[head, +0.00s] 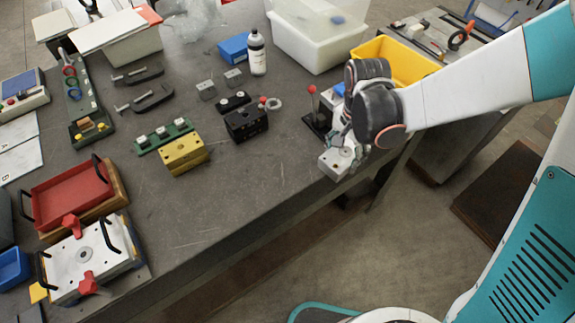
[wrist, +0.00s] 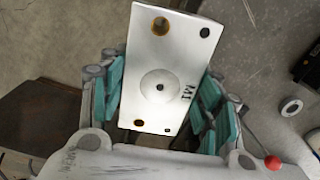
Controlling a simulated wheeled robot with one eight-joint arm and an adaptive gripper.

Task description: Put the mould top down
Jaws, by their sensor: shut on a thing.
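My gripper (head: 347,146) is shut on a pale metal mould top (head: 338,162), a flat rectangular plate. The wrist view shows the plate (wrist: 164,60) between teal finger pads on both sides. Its face has a round central recess with a dark hole, corner holes, two of them brass-ringed, and the marking M1. It is held at the right front edge of the grey bench (head: 240,190), with floor to its left and bench to its right in the wrist view. A yellow mould block (head: 184,155) and a black mould block (head: 246,124) stand on the bench. Which base matches is unclear.
A red-knobbed stand (head: 313,115) is close beside my gripper. A white bin (head: 318,40) and yellow bin (head: 398,60) lie behind. A red tray (head: 68,193) and a clamped plate (head: 88,258) are at left. The bench's front middle is clear.

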